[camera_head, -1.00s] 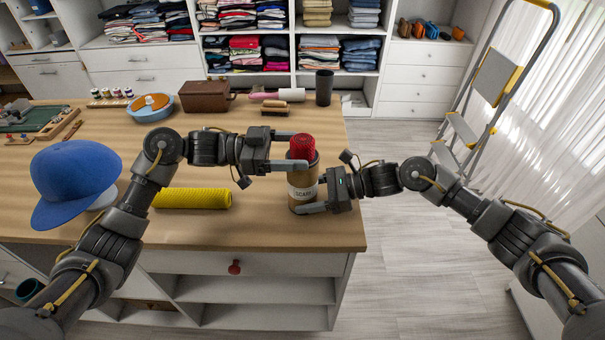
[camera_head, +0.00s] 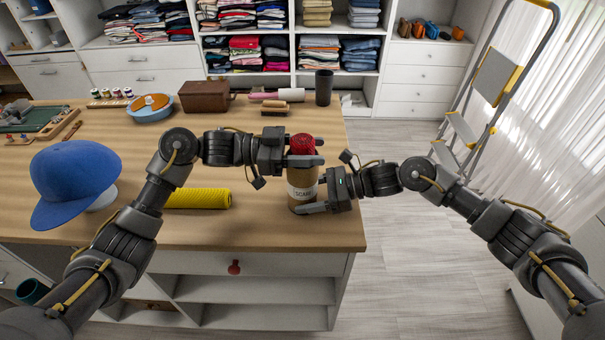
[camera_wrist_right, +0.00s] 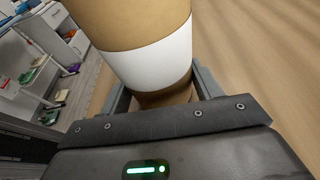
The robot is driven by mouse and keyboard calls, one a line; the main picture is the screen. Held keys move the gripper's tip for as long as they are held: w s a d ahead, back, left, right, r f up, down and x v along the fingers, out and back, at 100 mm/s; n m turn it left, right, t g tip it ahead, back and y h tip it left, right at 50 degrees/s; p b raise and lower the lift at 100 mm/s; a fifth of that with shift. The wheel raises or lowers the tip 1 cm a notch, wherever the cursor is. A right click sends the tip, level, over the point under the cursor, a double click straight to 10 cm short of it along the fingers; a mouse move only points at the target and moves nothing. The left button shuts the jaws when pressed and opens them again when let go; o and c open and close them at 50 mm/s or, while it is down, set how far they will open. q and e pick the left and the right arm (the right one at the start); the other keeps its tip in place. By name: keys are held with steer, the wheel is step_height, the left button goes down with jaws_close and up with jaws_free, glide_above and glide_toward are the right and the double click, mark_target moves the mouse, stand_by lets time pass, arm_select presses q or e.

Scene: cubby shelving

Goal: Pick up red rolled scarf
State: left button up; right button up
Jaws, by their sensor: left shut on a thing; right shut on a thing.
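The red rolled scarf (camera_head: 301,144) stands upright in a brown canister (camera_head: 302,177) with a white label at the table's right front edge. Only its top shows; the rest is hidden inside the canister. My left gripper (camera_head: 313,152) comes in from the left and is shut on the scarf at the canister's mouth. My right gripper (camera_head: 312,204) is shut on the lower part of the canister, below its label. In the right wrist view the canister (camera_wrist_right: 135,25) stands between the fingers of the right gripper (camera_wrist_right: 165,97).
A yellow roll (camera_head: 200,198) and a blue cap (camera_head: 75,180) lie to the left on the wooden table (camera_head: 240,225). A brush (camera_head: 274,107), a brown box (camera_head: 205,96) and a dark cup (camera_head: 323,87) are farther back. A stepladder (camera_head: 495,80) stands at the right.

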arm_select(q)
steer(key=shift+r, duration=0.15)
step_height(320, 180, up, 10)
steer(key=shift+f, duration=0.1)
stand_by(0.4)
arm_select(e)
steer(key=o, duration=0.8)
steer(key=shift+o, duration=0.2)
steer(key=v, duration=1.1)
steer(key=shift+d+r, duration=0.25)
steer(key=shift+d, duration=0.25)
